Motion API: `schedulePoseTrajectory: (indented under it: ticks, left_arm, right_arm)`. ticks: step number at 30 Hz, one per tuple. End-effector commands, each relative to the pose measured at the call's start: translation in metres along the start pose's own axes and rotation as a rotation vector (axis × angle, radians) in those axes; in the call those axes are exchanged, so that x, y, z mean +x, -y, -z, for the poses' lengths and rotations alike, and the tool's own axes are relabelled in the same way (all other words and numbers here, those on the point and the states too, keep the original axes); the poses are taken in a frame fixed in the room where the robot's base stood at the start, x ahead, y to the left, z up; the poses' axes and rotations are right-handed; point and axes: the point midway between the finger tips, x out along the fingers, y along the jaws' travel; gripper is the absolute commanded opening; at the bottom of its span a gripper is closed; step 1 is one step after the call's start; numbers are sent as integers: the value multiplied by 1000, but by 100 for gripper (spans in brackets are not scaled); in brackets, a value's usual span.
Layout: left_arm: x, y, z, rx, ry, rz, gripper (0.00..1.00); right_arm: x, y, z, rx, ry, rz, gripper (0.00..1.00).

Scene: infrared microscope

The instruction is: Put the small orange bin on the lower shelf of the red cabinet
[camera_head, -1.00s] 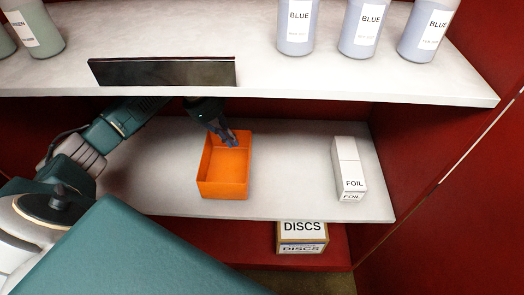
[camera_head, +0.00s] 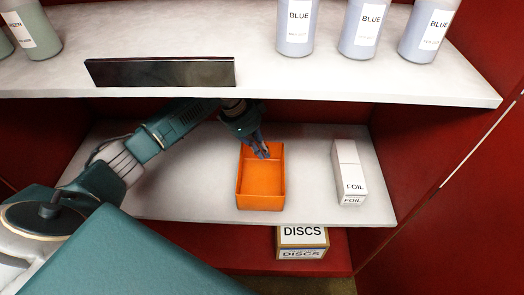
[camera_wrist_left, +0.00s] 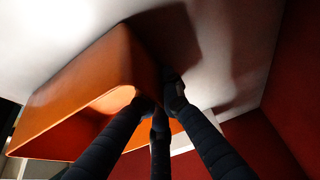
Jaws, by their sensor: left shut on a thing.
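The small orange bin (camera_head: 261,188) is at the middle shelf level of the red cabinet, over the white lower shelf (camera_head: 180,190). Whether it touches the shelf is hard to tell. My left gripper (camera_head: 263,153) reaches in from the left under the upper shelf and is shut on the bin's back wall. In the left wrist view the bin (camera_wrist_left: 85,90) fills the left side, with the fingers (camera_wrist_left: 160,108) at its wall. My right gripper is not in view.
A white FOIL box (camera_head: 348,175) stands on the same shelf, right of the bin with a gap. A DISCS box (camera_head: 302,240) sits below. The upper shelf (camera_head: 250,75) holds several bottles and a dark plate (camera_head: 160,72) at its front edge.

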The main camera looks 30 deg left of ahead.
Motion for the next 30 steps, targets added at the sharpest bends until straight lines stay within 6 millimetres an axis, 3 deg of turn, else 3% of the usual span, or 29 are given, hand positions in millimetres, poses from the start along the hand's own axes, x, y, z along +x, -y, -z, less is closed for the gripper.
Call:
schedulePoseTrajectory:
  ticks: [1,4,14,24,30]
  left_arm:
    - [0,0,0,0,1,-1,8]
    - [0,0,0,0,1,-1,25]
    - [-4,0,0,0,0,0,25]
    - [-58,1,0,0,0,1,25]
    - [-74,0,1,0,-1,-1,25]
  right_arm:
    - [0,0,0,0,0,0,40]
    - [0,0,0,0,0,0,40]
    - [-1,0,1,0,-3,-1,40]
    - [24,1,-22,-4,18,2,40]
    - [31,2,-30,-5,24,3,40]
